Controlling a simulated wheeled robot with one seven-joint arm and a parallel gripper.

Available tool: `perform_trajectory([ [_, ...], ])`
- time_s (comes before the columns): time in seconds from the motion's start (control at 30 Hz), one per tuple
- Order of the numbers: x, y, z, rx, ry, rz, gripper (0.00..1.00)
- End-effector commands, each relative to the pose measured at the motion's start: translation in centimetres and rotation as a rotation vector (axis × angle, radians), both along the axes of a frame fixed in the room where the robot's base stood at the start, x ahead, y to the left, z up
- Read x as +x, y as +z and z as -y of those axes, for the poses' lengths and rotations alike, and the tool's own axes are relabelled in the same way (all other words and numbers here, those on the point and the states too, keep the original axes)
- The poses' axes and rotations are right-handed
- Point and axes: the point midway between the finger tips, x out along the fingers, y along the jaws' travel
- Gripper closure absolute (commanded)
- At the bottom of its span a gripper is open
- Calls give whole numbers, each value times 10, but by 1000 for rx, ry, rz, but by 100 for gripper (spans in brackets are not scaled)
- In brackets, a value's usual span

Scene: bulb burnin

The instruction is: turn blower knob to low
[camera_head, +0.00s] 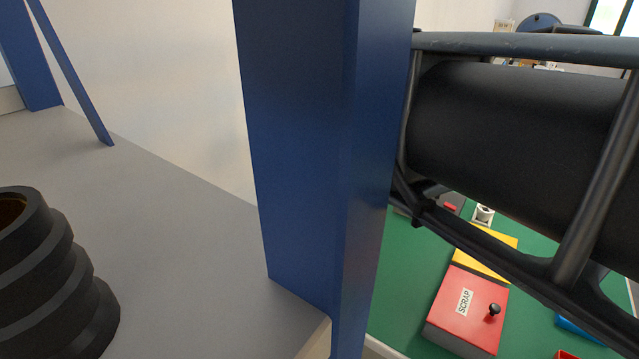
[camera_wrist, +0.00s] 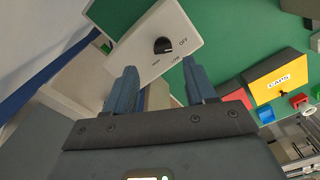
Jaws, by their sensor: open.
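The blower knob (camera_wrist: 163,46) is a small black dial on a white panel (camera_wrist: 140,38) in the upper middle of the wrist view. The labels OFF, LOW and HIGH are printed around its right and lower sides. The picture is too small to tell which label it points at. My gripper (camera_wrist: 160,82) is open, with one blue finger at each side, below the knob in the picture. The fingers are apart from the knob and nothing shows held between them. The head view shows neither the knob nor my gripper's fingers.
A blue post (camera_head: 310,150) blocks the middle of the head view. Behind it, a green surface (camera_head: 405,290) bears a red SCRAP box (camera_head: 465,305) and a yellow box (camera_head: 487,250). The wrist view shows a yellow CAPS box (camera_wrist: 280,80) to the right.

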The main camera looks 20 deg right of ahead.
Motion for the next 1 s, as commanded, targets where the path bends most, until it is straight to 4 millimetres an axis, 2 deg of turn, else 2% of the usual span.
perform_trajectory([
  [0.2, 0, -33, 2, -2, 0, -2, 45],
  [0.4, 0, -58, 2, -3, -1, -1, 45],
  [0.6, 0, -67, 1, -3, -1, 2, 45],
  [0.8, 0, -67, 1, -4, -2, 2, 45],
  [1.0, 0, -67, 1, -4, -1, 2, 63],
])
